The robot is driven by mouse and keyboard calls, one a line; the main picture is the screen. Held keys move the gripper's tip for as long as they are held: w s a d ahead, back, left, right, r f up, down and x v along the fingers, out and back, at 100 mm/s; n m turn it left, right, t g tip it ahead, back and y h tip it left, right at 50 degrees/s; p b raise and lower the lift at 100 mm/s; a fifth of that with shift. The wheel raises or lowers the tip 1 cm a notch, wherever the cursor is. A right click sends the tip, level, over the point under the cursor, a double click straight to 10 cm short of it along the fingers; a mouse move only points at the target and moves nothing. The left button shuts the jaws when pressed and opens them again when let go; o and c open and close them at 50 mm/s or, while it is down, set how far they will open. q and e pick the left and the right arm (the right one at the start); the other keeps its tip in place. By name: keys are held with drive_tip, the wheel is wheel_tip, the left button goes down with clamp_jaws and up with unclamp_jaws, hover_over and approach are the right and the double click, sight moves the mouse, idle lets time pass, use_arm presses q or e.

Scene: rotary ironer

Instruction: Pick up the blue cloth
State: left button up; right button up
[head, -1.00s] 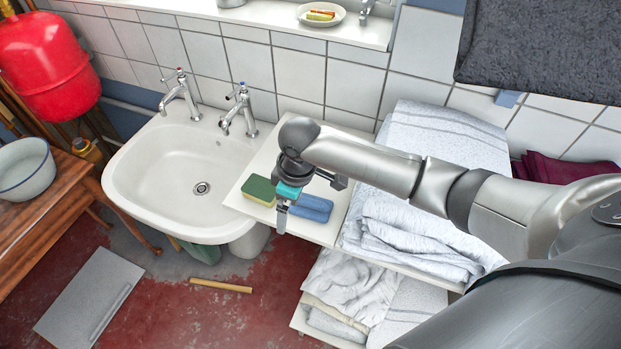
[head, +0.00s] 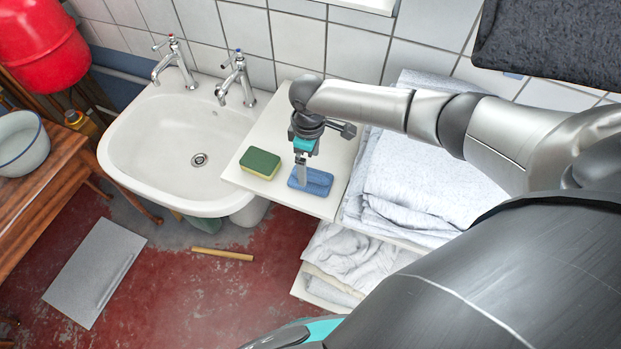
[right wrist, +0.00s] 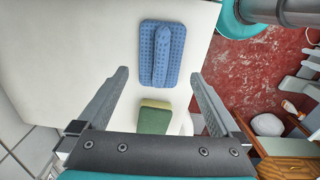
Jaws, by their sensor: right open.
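The blue cloth (head: 318,182) lies folded on the white shelf board (head: 283,113) right of the sink. It also shows in the right wrist view (right wrist: 174,62), with a raised fold along its middle. My right gripper (head: 301,184) points down over the cloth's left part in the head view and hides some of it. In the right wrist view my right gripper (right wrist: 158,78) is open with nothing between its fingers, and the cloth is beyond the fingertips. I cannot tell the exact height of the tips above it. My left gripper is not in view.
A green and yellow sponge (head: 260,163) lies left of the cloth, close to the gripper. The white sink (head: 170,130) with two taps is further left. Folded pale towels (head: 425,185) are stacked to the right. The board's front edge is close to the cloth.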

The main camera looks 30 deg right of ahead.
sight(309, 174)
drive_tip(key=shift+f+b, duration=0.3)
drive_tip(key=shift+f, duration=2.45)
drive_tip(key=c, duration=1.1)
drive_tip(key=shift+r, duration=0.15)
drive_tip(key=shift+r, duration=0.5)
wheel_tip(309, 174, up, 19)
drive_tip(key=shift+f+p, duration=0.1)
drive_tip(key=shift+p, duration=1.1)
